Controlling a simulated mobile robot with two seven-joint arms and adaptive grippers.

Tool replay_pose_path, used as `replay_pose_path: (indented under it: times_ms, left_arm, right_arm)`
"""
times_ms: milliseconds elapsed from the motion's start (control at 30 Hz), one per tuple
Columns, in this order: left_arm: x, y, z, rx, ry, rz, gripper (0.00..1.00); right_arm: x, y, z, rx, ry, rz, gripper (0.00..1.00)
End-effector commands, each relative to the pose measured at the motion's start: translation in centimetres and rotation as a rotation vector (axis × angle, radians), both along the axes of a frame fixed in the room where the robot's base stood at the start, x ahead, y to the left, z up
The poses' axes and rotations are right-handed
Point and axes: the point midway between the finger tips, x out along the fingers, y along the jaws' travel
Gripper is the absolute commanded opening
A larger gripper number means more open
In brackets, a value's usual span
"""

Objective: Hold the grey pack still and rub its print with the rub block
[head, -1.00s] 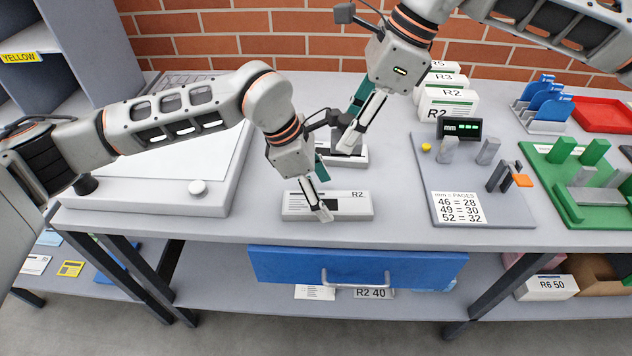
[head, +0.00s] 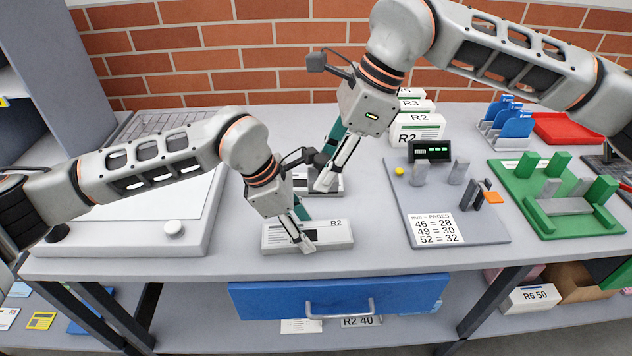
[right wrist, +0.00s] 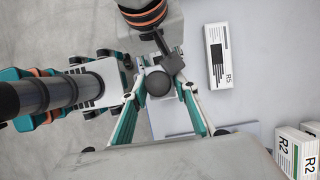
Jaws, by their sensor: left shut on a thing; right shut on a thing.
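The grey pack (head: 340,236), marked R2, lies flat near the table's front edge in the head view. My left gripper (head: 305,243) reaches down over it and is shut on it at its front side. My right gripper (head: 325,183) points down just behind the grey pack, in front of another pale pack. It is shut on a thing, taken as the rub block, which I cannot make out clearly.
The pale pack (head: 301,184) lies behind; a pack marked R5 (right wrist: 218,55) shows in the right wrist view. R2 and R3 packs (head: 417,128) stand at the back. A grey gauge board (head: 470,225) and green fixture (head: 560,190) are right; a pale press bed is left.

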Motion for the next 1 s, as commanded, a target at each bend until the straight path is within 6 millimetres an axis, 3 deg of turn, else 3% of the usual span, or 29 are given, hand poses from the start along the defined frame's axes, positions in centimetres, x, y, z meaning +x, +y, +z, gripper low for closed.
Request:
replay_pose_path:
  times_ms: [33, 300, 1000]
  left_arm:
    - [-0.8, 0.0, -0.9, 0.009, 0.018, -0.008, 0.2]
    - [-0.7, 0.1, -1.0, 0.01, 0.018, -0.006, 0.2]
    - [-0.6, 0.3, -1.0, 0.012, 0.02, 0.0, 0.19]
  right_arm:
    - [0.0, 0.2, -1.2, 0.006, 0.008, 0.018, 0.0]
    - [0.9, -1.2, -5.3, 0.002, 0.01, 0.053, 0.0]
    - [1.2, -1.8, -11.1, -0.001, 0.01, 0.058, 0.0]
